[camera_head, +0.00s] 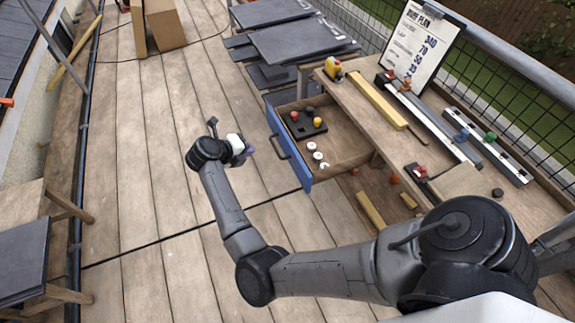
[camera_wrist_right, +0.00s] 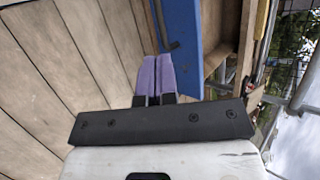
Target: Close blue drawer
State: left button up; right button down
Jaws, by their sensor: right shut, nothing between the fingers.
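The blue drawer (camera_head: 286,146) is pulled out from the wooden workbench, its blue front facing left with a dark handle (camera_head: 279,134) on it. My left gripper is not in view.
The workbench (camera_head: 352,108) carries a clipboard (camera_head: 421,45), a yellow tape measure (camera_head: 333,68), rails and wood strips. Dark slates (camera_head: 300,40) are stacked behind. A cardboard box (camera_head: 163,25) stands at the back. The plank floor left of the drawer is clear.

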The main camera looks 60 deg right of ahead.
jog(key=s+a+f+m+g+y, duration=0.1)
jog(key=s+a+g+y, duration=0.2)
jog(key=s, duration=0.1)
jog(key=b, duration=0.3)
send_near(295, 167)
jog(key=x, duration=0.6)
jog(key=shift+w+a+f, duration=0.15)
jog(key=shift+w+f, duration=0.1)
jog(key=shift+f, duration=0.15)
jog(key=shift+s+d+b, duration=0.25)
jog(key=shift+b, duration=0.05)
jog(key=shift+s+d, duration=0.1)
jog(key=shift+d, duration=0.05)
